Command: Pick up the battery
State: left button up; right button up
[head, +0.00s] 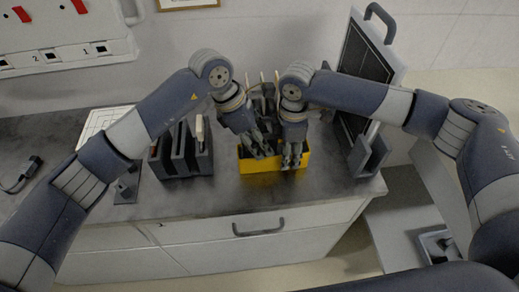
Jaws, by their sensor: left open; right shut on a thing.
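A yellow open-topped box (272,165) stands near the front edge of the grey counter. I cannot clearly make out the battery; dark shapes in and behind the box are mostly hidden by my grippers. My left gripper (262,150) is open, pointing down over the left and middle of the box. My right gripper (292,160) is beside it on the right, pointing down at the box's right part. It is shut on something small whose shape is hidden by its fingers.
A dark slotted rack (172,160) stands left of the box, with a light upright piece (200,130) in it. A small dark device (18,178) with a cable lies far left.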

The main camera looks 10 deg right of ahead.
pick_arm(q)
jog(key=shift+c, duration=0.6)
grip_shut()
jog(key=shift+r, duration=0.1)
